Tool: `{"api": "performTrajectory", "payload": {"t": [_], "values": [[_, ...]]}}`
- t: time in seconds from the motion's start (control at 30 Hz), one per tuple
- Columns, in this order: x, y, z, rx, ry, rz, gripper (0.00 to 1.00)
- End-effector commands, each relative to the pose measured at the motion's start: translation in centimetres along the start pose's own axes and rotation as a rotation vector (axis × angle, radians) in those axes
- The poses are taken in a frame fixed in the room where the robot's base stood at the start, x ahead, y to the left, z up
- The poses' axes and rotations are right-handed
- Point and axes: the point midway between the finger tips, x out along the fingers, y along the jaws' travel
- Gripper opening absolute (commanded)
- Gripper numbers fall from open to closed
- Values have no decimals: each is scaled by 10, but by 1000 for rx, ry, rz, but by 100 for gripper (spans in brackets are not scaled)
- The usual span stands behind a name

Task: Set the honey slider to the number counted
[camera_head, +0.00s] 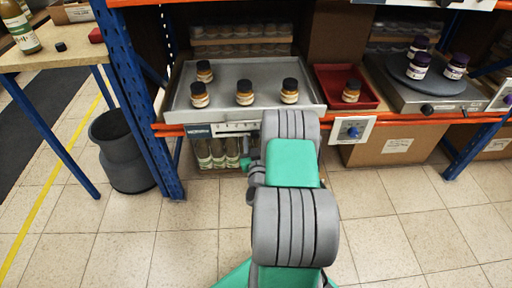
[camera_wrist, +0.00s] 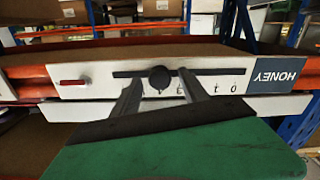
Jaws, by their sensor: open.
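The honey slider is a white plate (camera_wrist: 215,80) with a dark slot, a round dark knob (camera_wrist: 160,77) and a blue HONEY label (camera_wrist: 275,76) that reads upside down in the wrist view. A 0 shows near the label end; other marks are partly hidden. My gripper (camera_wrist: 159,75) is open, its two fingers on either side of the knob; I cannot tell whether they touch it. In the head view the slider plate (camera_head: 232,128) is on the shelf front, partly behind my arm. Several dark-lidded amber jars stand in the grey tray (camera_head: 225,111) above it.
A red tray (camera_head: 331,76) holds one similar jar (camera_head: 351,92). A dial plate (camera_head: 352,130) is right of my arm. Purple-lidded jars stand on a turntable (camera_head: 399,74). A blue post (camera_head: 135,100), bin (camera_head: 124,150) and table (camera_head: 60,52) are left.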

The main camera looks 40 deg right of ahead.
Motion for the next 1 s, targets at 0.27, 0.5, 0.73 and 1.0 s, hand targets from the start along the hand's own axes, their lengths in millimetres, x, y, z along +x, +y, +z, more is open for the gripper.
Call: {"api": "performTrajectory", "payload": {"t": [0.27,0.5,0.73,1.0], "values": [[-33,0,1,0,4,1,52],[-60,0,0,-2,2,0,52],[-70,-1,1,-1,1,0,52],[-70,-1,1,0,0,0,52]]}}
